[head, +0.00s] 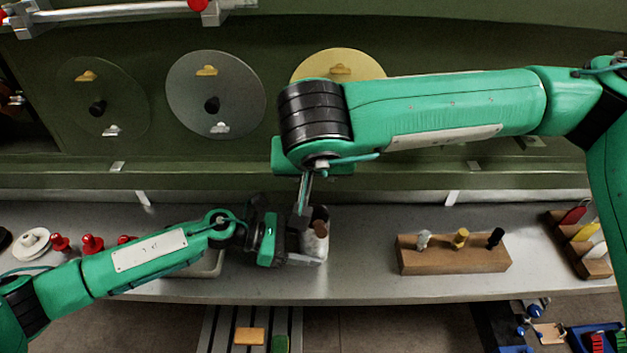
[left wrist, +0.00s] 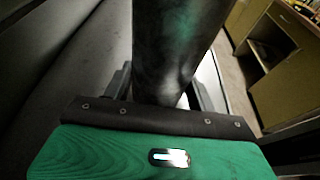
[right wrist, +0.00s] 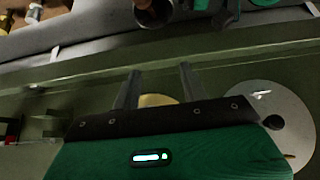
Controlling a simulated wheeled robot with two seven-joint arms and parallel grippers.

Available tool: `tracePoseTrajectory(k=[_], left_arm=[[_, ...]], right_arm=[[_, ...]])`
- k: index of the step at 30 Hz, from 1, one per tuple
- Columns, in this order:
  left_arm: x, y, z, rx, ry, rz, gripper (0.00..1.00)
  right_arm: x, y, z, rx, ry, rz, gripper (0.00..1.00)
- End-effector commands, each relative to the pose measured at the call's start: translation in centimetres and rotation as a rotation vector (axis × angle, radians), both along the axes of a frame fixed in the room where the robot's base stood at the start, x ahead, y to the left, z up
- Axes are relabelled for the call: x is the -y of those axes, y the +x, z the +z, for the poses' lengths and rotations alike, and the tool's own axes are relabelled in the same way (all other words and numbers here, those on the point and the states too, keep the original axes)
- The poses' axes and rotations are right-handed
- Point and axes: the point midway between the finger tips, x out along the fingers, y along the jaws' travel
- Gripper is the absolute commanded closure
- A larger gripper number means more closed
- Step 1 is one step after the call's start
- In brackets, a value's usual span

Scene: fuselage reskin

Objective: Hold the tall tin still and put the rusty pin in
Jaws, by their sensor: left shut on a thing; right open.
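The tall tin (head: 313,246) is a grey cylinder standing at the front of the metal bench. My left gripper (head: 291,248) is shut around it from the left; the left wrist view shows the tin (left wrist: 178,45) between its fingers (left wrist: 165,92). The rusty pin (head: 320,228) shows brown at the tin's mouth; in the right wrist view its end (right wrist: 143,4) appears inside the tin's rim. How deep it sits is hidden. My right gripper (head: 304,192) is just above the tin, open; the right wrist view shows nothing between its fingers (right wrist: 159,85).
A wooden block (head: 455,261) with white, yellow and black pegs stands to the right. A rack (head: 583,247) of coloured handles is farther right. Red-topped items (head: 92,244) and a pale tray (head: 207,264) are at the left. A green panel with discs (head: 214,90) rises behind.

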Motion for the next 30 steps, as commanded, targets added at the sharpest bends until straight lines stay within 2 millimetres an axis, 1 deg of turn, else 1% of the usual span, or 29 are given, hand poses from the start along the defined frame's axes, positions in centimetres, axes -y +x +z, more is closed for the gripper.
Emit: tracePoseTrajectory(k=[4,12,13,16,17,26,29,30], left_arm=[[0.0,0.0,-0.1,-0.001,0.001,0.000,0.55],[0.0,0.0,-0.1,-0.001,0.001,0.000,0.55],[0.0,0.0,-0.1,-0.001,0.001,0.000,0.41],[0.0,0.0,-0.1,-0.001,0.001,0.000,0.21],[0.0,0.0,-0.1,-0.001,0.001,0.000,0.17],[-0.2,0.0,0.0,0.000,0.001,0.000,0.17],[-0.9,0.0,0.2,-0.001,0.001,0.001,0.17],[-1.4,0.0,0.4,0.000,0.001,0.002,0.17]], right_arm=[[0.0,0.0,0.9,0.001,-0.001,-0.001,0.56],[0.0,0.0,1.1,0.000,0.000,0.000,0.56],[0.0,0.0,1.1,0.000,0.000,0.000,0.56],[0.0,0.0,1.1,0.000,0.000,0.000,0.56],[0.0,0.0,1.1,0.000,0.000,0.000,0.56],[0.0,0.0,1.1,0.000,0.000,0.000,0.56],[0.0,0.0,1.1,0.000,0.000,0.000,0.56],[0.0,0.0,1.1,0.000,0.000,0.000,0.56]])
